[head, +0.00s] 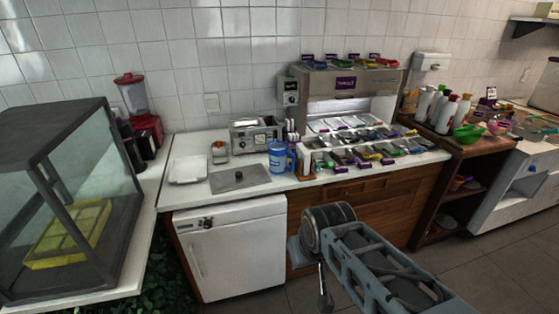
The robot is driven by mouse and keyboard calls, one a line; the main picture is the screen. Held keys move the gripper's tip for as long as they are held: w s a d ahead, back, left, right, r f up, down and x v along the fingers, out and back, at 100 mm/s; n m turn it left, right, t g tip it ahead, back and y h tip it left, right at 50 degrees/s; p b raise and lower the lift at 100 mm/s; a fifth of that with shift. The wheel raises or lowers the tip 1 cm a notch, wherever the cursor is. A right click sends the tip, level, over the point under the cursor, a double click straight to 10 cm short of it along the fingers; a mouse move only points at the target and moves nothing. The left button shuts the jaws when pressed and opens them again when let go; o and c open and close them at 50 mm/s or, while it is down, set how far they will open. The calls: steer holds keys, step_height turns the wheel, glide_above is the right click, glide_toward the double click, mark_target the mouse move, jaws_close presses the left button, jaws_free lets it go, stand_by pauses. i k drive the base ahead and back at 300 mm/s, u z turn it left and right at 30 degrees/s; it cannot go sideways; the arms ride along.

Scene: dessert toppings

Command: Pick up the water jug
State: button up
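The water jug appears as a blue jug (279,158) with a handle. It stands upright on the white counter (222,151), right of the toaster and left of the topping trays. My arm reaches in from the lower right, with a rounded joint in front of the cabinet. A small dark part below that joint may belong to my gripper, but its fingers cannot be made out. My arm is apart from the jug, nearer to the camera and lower in the picture.
A steel toaster (256,134) and a grey plate (240,179) are left of the jug. Topping trays (345,156) fill the counter to its right. A glass case (69,205) stands at far left. Bottles (445,112) stand on the right-hand shelf unit.

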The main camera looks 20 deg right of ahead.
mark_target(278, 153)
steer(key=u, duration=0.7)
steer(key=k, duration=0.35)
steer(key=z, duration=0.7)
